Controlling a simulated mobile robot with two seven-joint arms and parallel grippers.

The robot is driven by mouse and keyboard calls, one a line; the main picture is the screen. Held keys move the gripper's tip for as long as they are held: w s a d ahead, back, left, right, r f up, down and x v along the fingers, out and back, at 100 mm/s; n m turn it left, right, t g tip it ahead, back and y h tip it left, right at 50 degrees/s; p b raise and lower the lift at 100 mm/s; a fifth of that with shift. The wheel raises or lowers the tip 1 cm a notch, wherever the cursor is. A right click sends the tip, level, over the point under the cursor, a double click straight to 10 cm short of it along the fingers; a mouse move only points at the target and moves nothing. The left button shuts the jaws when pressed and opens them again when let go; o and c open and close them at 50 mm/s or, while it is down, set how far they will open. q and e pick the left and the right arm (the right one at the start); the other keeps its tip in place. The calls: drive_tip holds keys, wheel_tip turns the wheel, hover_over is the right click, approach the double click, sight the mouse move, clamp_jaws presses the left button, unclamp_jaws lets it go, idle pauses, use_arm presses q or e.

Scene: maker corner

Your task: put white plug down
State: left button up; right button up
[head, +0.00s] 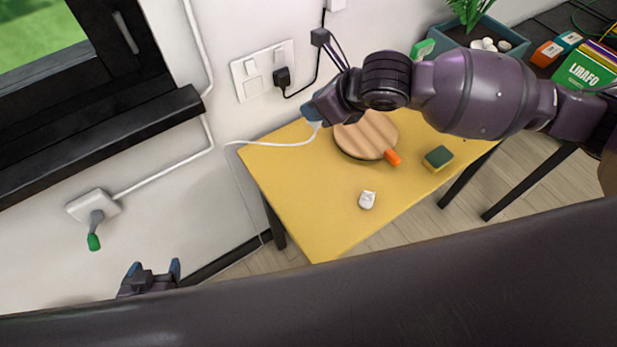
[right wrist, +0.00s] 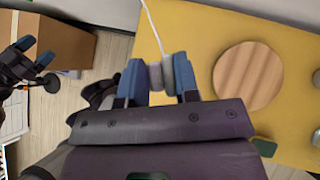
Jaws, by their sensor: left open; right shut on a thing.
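My right gripper (head: 315,112) is shut on the white plug (right wrist: 161,75), near the yellow table's back edge, left of the round wooden board. The plug sits between the blue fingertips in the right wrist view, and its white cable (head: 270,143) trails left to the wall. In the head view the plug is mostly hidden by the gripper. I cannot tell whether it touches the tabletop (head: 310,205). My left gripper (head: 152,272) is open and empty, low in the head view, left of the table; it also shows in the right wrist view (right wrist: 34,52).
The wooden board (head: 367,135), an orange piece (head: 392,157), a green-yellow sponge (head: 437,159) and a small white object (head: 367,200) are on the table. A wall socket plate (head: 249,88) holds a black plug (head: 282,77). The table's front-left part is clear.

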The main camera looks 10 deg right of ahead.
drive_tip(key=shift+a, duration=0.1)
wheel_tip(320, 180, down, 20)
drive_tip(key=shift+r, duration=0.1)
idle(0.5)
drive_tip(key=shift+f+b, duration=0.5)
drive_tip(key=shift+f, duration=0.15)
drive_tip(key=o, duration=0.9)
